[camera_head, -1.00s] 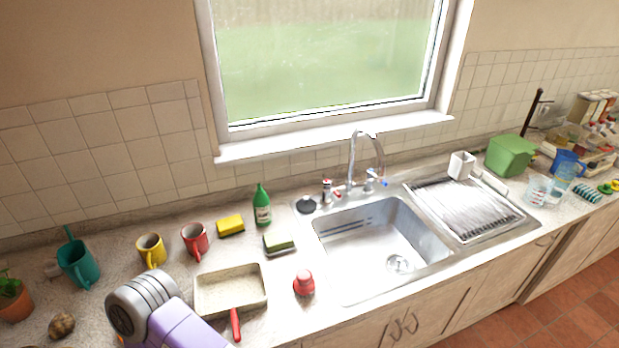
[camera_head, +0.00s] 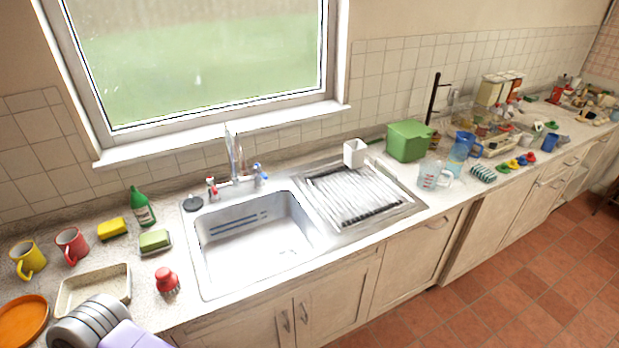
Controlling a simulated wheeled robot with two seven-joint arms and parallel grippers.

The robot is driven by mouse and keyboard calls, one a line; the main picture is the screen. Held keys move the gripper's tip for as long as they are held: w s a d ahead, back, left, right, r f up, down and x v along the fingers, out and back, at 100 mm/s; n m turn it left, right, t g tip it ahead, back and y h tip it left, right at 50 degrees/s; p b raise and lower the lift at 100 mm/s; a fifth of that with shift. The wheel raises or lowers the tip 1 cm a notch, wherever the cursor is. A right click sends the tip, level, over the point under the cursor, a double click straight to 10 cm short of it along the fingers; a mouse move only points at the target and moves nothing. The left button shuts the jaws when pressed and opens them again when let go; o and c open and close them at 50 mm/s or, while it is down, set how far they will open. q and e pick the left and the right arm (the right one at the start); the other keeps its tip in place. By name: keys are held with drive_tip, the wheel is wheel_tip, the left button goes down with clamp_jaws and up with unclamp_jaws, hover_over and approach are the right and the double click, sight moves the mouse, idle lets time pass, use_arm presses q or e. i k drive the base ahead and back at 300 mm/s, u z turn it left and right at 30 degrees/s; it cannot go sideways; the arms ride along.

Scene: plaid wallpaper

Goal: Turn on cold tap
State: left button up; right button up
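The chrome faucet (camera_head: 233,152) stands behind the sink under the window. The cold tap (camera_head: 260,174) has a blue marking and is on the right side of the faucet. The hot tap (camera_head: 212,188) has a red marking and is on the left side. The sink basin (camera_head: 215,262) in front of them looks empty. I cannot make out any water running from the spout. A grey and purple link of my arm shows at the bottom left, well apart from the taps. Neither gripper is in view.
A green bottle (camera_head: 143,208), sponge (camera_head: 155,240), red brush (camera_head: 167,280) and pan (camera_head: 93,290) stand left of the sink. The drying rack (camera_head: 350,196), white holder (camera_head: 355,153) and green bin (camera_head: 408,141) are on the right. The red tiled floor (camera_head: 500,283) in front is clear.

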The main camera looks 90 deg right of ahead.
sight(257, 168)
drive_tip(key=k, duration=0.55)
drive_tip(key=z, duration=0.7)
